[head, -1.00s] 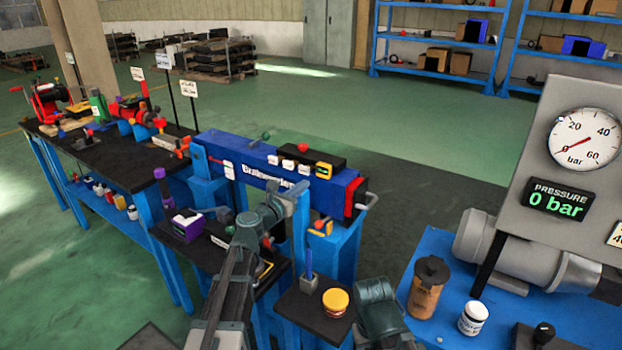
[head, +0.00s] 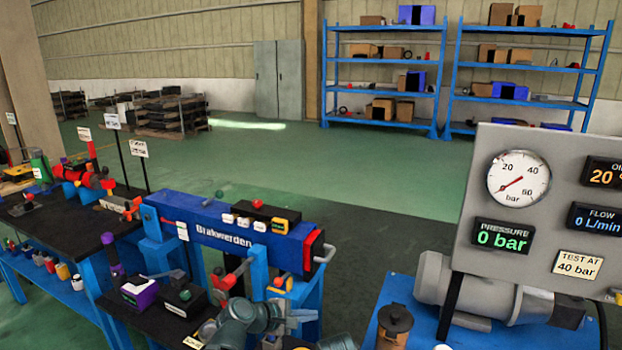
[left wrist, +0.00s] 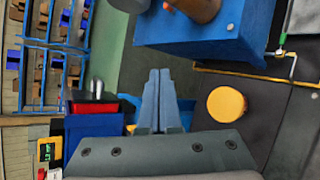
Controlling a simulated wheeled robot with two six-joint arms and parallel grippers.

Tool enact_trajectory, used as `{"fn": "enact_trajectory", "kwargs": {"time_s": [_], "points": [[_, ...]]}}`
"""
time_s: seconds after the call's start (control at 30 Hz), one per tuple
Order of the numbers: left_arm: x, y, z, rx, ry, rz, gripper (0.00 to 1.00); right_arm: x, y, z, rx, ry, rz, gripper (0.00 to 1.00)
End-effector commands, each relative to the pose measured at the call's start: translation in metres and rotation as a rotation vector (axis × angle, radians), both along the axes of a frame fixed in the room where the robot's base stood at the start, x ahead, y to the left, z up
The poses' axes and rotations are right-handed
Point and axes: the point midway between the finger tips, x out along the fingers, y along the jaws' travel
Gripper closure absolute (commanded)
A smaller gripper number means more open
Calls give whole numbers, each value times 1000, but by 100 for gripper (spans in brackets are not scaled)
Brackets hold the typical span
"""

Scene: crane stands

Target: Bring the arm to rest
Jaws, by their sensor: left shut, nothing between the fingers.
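My left gripper (head: 298,318) is at the lower middle of the head view, in front of the blue beam of the test bench (head: 225,225) and near its right end. In the left wrist view, its two pale blue-grey fingers (left wrist: 160,98) lie side by side, shut with nothing between them. My left arm comes up from the bottom edge of the head view. No right gripper shows.
A blue table (head: 405,290) with a grey pump motor (head: 480,290) and a gauge panel (head: 545,215) reading 0 bar stands at right. A yellow-topped round item (left wrist: 226,104) sits on a dark stand. Dark-topped benches (head: 60,220) fill the left. Open green floor (head: 300,165) lies behind.

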Motion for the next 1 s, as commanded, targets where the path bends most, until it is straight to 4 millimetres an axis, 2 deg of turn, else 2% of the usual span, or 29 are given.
{"fn": "enact_trajectory", "kwargs": {"time_s": [0.03,0.1,0.2,0.33,0.5,0.6,0.7,1.0], "points": [[-30,-17,-21,161,-26,-152,100,0,0,0,0,0,0,50],[-66,-26,-49,380,-62,-367,100,0,0,0,0,0,0,50],[-109,-23,-79,641,-92,-654,100,0,0,0,0,0,0,50],[-151,-7,-100,885,-100,-964,100,0,0,0,0,0,0,50],[-190,21,-109,1111,-74,-1297,100,0,0,0,0,0,0,50],[-208,39,-107,1216,-42,-1475,100,0,0,0,0,0,0,50],[-204,40,-78,1214,-41,-1470,100,0,0,29,0,0,0,50],[-204,39,-14,1213,-42,-1465,100,0,0,94,0,0,-1,50]]}}
